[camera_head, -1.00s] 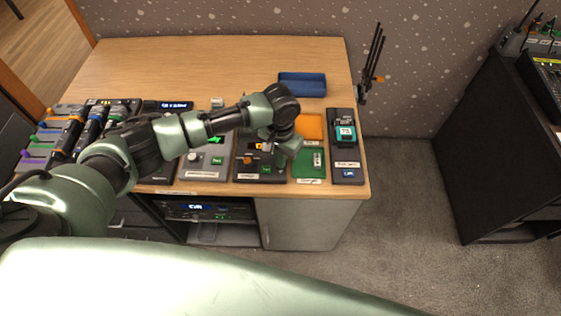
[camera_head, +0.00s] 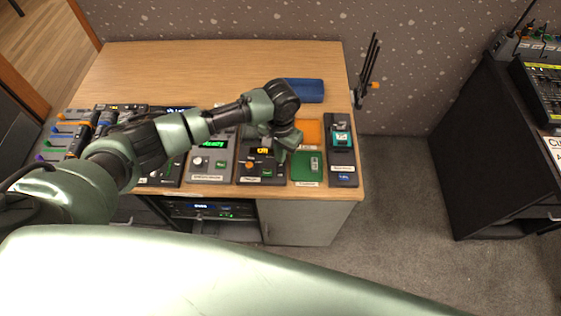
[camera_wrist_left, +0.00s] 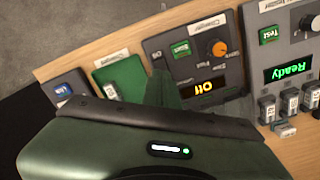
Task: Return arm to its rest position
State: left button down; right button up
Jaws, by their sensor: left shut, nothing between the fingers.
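My left arm reaches in from the left over the desk. Its left gripper (camera_head: 279,157) is shut and empty, pointing down above the front of a dark device with an orange knob (camera_head: 249,165) and an orange display. In the left wrist view the green gripper (camera_wrist_left: 160,92) covers the lower part of the picture. There the orange display (camera_wrist_left: 205,88) reads "Off", and the knob (camera_wrist_left: 217,48) stands clear of the fingers. Whether the fingertips touch the device cannot be told. My right gripper is not in view.
A green pad (camera_head: 306,173) and a device with a teal block (camera_head: 341,137) lie right of the gripper. A device with a green "Ready" display (camera_wrist_left: 288,68) and several faders (camera_head: 68,130) lie left. A blue case (camera_head: 304,91) lies behind. The back left desktop (camera_head: 170,70) is clear.

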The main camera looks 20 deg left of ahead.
pick_arm(q)
jog(key=shift+r, duration=0.5)
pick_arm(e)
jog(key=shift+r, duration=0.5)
pick_arm(q)
jog(key=shift+f, duration=0.1)
